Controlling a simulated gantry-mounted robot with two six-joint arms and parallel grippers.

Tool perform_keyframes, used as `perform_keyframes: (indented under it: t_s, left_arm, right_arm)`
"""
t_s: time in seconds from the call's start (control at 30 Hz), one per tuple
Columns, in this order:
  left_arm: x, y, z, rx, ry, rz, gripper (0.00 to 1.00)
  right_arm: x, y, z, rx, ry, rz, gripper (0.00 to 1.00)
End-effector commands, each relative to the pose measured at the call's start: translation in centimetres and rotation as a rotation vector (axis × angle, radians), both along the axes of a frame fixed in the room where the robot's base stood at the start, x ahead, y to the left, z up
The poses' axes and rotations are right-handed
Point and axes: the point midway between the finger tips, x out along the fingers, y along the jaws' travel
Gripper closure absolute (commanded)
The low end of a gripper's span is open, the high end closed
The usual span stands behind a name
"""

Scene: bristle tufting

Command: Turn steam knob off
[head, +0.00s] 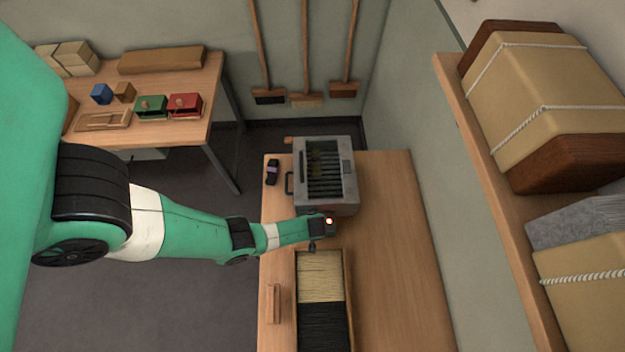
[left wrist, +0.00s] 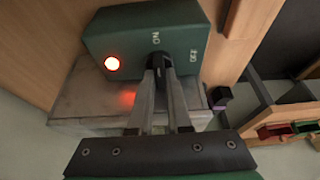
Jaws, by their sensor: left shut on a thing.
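The grey steam box (head: 352,183) with a dark slatted top stands on the right-hand bench. Its green control box (left wrist: 110,38) fills the upper middle of the left wrist view, with a glowing red lamp (left wrist: 112,63) and white ON and OFF marks. The dark steam knob (left wrist: 156,59) is on its face, just below ON, with OFF to its right. My left gripper (left wrist: 158,70) is shut on the knob, its fingers covering most of it. In the head view my left gripper (head: 322,228) is at the box's near side, next to the red lamp. My right gripper is not in view.
A tray of pale and black bristles (head: 320,275) lies just in front on the bench (head: 395,260), beside a small wooden piece (head: 273,303). A small dark object (head: 271,172) lies left of the steam box. A loaded shelf (head: 500,220) overhangs at right. The bench's right side is clear.

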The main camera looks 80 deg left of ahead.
Motion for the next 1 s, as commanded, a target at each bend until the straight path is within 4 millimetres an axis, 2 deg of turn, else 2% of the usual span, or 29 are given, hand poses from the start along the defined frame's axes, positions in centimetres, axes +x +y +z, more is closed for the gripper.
perform_keyframes:
  t_s: [0.27,0.47,1.0]
  left_arm:
    - [-0.1,0.0,0.0,0.0,0.0,-0.051,1.0]
    - [-0.2,0.1,0.0,0.0,0.0,-0.162,1.0]
    - [-0.5,0.3,0.1,-0.001,-0.001,-0.65,1.0]
  right_arm:
    - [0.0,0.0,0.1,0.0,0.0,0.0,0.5]
    - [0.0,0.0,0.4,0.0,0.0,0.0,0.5]
    - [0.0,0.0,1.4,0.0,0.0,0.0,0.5]
